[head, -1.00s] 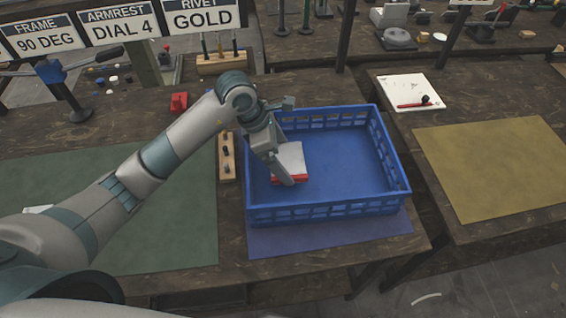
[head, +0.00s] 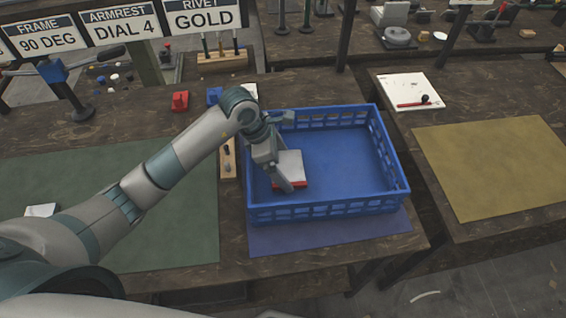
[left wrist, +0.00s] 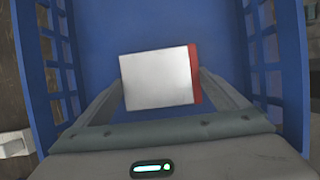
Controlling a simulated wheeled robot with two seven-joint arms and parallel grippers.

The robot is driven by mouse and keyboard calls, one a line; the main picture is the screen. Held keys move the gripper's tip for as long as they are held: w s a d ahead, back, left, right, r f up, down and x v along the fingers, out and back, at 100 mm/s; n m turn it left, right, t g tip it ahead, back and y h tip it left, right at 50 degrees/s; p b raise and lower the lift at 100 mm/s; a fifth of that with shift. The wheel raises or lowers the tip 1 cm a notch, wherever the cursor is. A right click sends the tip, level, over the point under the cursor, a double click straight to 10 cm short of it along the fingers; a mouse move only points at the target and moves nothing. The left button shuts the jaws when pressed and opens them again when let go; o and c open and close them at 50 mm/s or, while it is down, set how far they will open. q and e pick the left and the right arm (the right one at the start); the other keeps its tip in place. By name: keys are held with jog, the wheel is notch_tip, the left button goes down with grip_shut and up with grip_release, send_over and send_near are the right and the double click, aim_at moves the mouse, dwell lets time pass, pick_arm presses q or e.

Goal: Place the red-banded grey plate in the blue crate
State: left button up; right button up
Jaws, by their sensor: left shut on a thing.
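The red-banded grey plate (head: 290,165) is inside the blue crate (head: 330,208), toward its left side. It also shows in the left wrist view (left wrist: 157,78), with the red band on its right edge. My left gripper (head: 277,180) reaches down over the crate's left wall and is shut on the plate, one finger at each side (left wrist: 160,88). Whether the plate touches the crate floor I cannot tell. The rest of the crate is empty. My right gripper is not in view.
The crate stands on a purple mat (head: 330,236) near the table's front edge. A wooden block with dark pegs (head: 228,168) lies left of it. A green mat (head: 170,215) lies further left. A second table with a yellow mat (head: 495,165) and a white board (head: 405,88) is at right.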

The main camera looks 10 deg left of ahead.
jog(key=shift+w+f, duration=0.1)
pick_arm(q)
jog(key=o, duration=1.3)
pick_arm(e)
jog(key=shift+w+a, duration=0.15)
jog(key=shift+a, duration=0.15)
pick_arm(q)
jog(key=shift+r, duration=0.1)
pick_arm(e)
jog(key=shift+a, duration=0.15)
pick_arm(q)
jog(key=shift+a+r, duration=0.25)
jog(key=shift+r, duration=0.25)
jog(key=b+v, duration=0.1)
jog(key=v, duration=0.2)
jog(key=shift+a+r, duration=0.15)
jog(key=shift+r, duration=0.2)
jog(key=shift+s+b+v, duration=0.2)
jog(key=shift+b+v, duration=0.55)
jog(key=shift+v, duration=2.8)
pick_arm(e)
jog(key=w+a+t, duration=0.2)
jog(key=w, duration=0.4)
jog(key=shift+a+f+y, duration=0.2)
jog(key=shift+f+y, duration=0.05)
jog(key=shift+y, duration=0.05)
